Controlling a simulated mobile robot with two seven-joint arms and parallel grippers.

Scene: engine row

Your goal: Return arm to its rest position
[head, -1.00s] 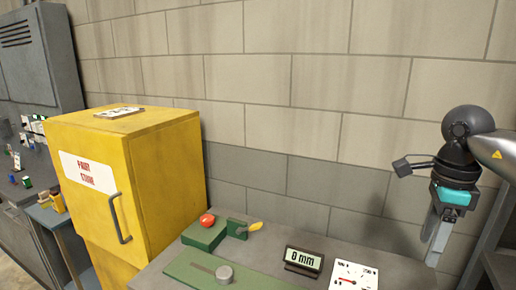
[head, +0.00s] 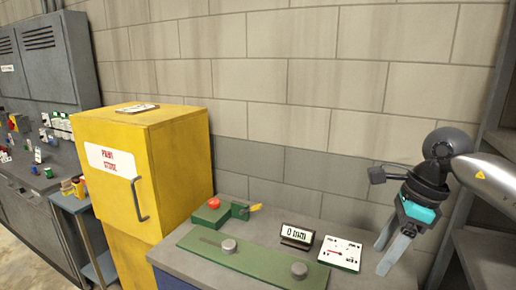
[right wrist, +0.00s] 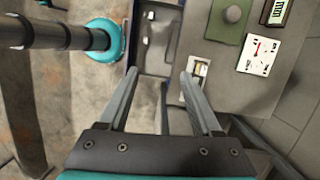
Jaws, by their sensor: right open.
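My right gripper (head: 393,257) is at the right of the head view, fingers pointing down, beside the right end of the grey bench. In the right wrist view its two fingers (right wrist: 163,82) are spread wide with nothing between them. Below them that view shows the floor and the bench edge. My left gripper is in neither view.
The grey bench (head: 220,285) carries a green plate (head: 255,262) with knobs, a red button box (head: 212,212), a "0 mm" display (head: 297,236) and a white dial card (head: 340,253). A yellow paint cabinet (head: 175,175) stands left. Grey shelving (head: 485,250) is close right of my arm.

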